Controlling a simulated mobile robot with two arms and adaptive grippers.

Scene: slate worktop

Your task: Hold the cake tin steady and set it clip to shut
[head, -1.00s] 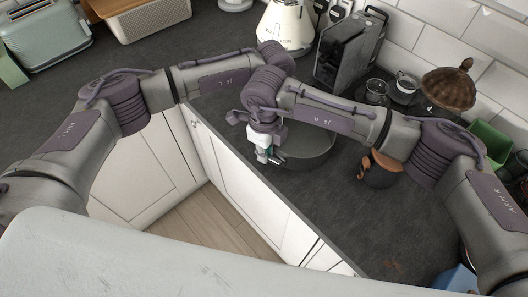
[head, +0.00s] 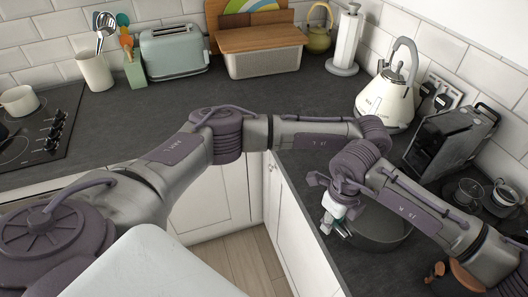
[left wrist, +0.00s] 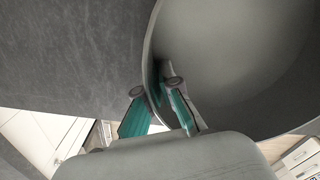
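The cake tin (head: 388,236) is a grey round open tin near the worktop's front edge, partly covered by my arms in the head view. In the left wrist view its wall (left wrist: 230,60) fills the right side. My left gripper (left wrist: 156,88) straddles the rim there, one teal finger outside and one inside, close against the wall; it looks shut on it. I cannot make out the clip.
A cream kettle (head: 388,98) and a dark toaster-like appliance (head: 440,142) stand behind the tin. Glass cups (head: 468,192) are at the right. A paper towel holder (head: 346,42), bread bin (head: 265,62) and green toaster (head: 174,50) line the back. The worktop at centre left (head: 150,105) is clear.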

